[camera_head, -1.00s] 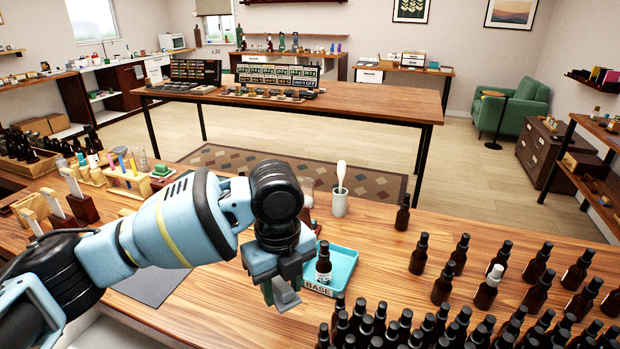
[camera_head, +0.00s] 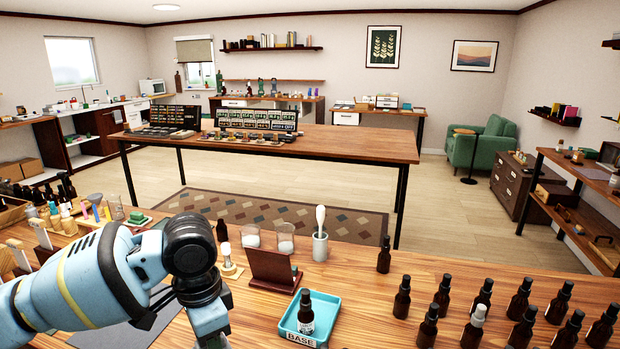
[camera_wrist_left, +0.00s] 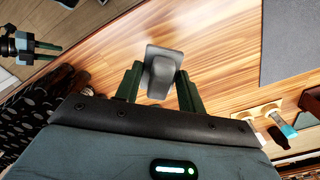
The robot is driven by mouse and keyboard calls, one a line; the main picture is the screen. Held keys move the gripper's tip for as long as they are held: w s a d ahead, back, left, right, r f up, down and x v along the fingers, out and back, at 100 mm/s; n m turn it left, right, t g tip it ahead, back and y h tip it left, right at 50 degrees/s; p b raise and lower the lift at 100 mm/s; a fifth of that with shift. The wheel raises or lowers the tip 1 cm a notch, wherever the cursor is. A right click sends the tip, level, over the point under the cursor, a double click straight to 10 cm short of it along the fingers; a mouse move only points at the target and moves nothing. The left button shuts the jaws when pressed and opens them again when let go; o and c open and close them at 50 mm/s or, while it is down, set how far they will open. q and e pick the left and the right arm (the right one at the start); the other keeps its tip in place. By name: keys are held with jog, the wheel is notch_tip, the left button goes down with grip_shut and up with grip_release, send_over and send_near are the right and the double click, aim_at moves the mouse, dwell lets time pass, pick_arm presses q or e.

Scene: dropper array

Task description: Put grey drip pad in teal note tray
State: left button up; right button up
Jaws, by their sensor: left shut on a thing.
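In the left wrist view, my left gripper (camera_wrist_left: 160,88) is shut on a small grey block-like piece, the grey drip pad (camera_wrist_left: 162,70), held between its dark green fingers above the wooden table. In the head view my left arm comes in at the lower left; its fingers and the pad are below the picture edge. A teal tray (camera_head: 333,327) with a "BASE" label lies on the table to the right of that arm. A dark bottle (camera_head: 305,314) stands in it.
Several dark dropper bottles (camera_head: 402,298) fill the table's right side. A brown wooden stand (camera_head: 272,271) and a grey cup with a white pestle (camera_head: 320,246) are behind the tray. A dark grey mat (camera_wrist_left: 285,40) lies on the table. Bare wood lies right of the tray.

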pick_arm(q)
jog(key=n, duration=0.1)
jog(key=a+n, duration=0.1)
jog(key=n, duration=0.1)
jog(key=a+n, duration=0.1)
jog(key=n, duration=0.1)
jog(key=shift+s+a, duration=0.25)
jog(key=n, duration=0.2)
jog(key=a+n, duration=0.1)
jog(key=n, duration=0.1)
jog(key=a+n, duration=0.1)
jog(key=shift+s+a+n, duration=0.25)
jog(key=shift+s+n, duration=0.1)
jog(key=shift+n, duration=0.05)
jog(key=shift+d, duration=0.1)
